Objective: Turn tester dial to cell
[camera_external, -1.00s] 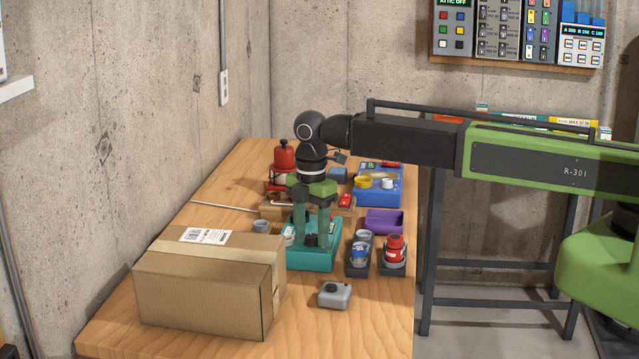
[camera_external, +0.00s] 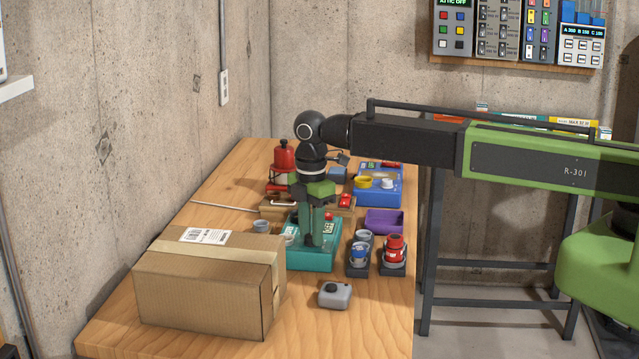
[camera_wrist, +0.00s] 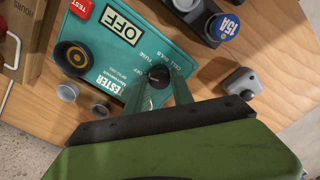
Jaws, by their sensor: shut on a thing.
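The tester is a teal box (camera_external: 318,263) on the bench, and its face (camera_wrist: 98,62) shows in the wrist view. It has a display (camera_wrist: 120,29) reading OFF, a red TEST button (camera_wrist: 81,8) and a round black socket (camera_wrist: 74,58). Its black dial (camera_wrist: 158,75) is at the panel's edge, with OFF, FUSE and other position labels beside it. My gripper (camera_external: 314,243) points down over the box. In the wrist view my two fingers (camera_wrist: 161,90) are shut on the dial, one on each side. The dial's pointer direction is not clear.
A cardboard box (camera_external: 205,290) stands left in front of the tester. A small grey device (camera_external: 334,295), holders with a blue-topped item (camera_external: 359,256) and a red jar (camera_external: 395,249), and a purple tray (camera_external: 384,222) are close on the right. A blue unit (camera_external: 378,190) is behind.

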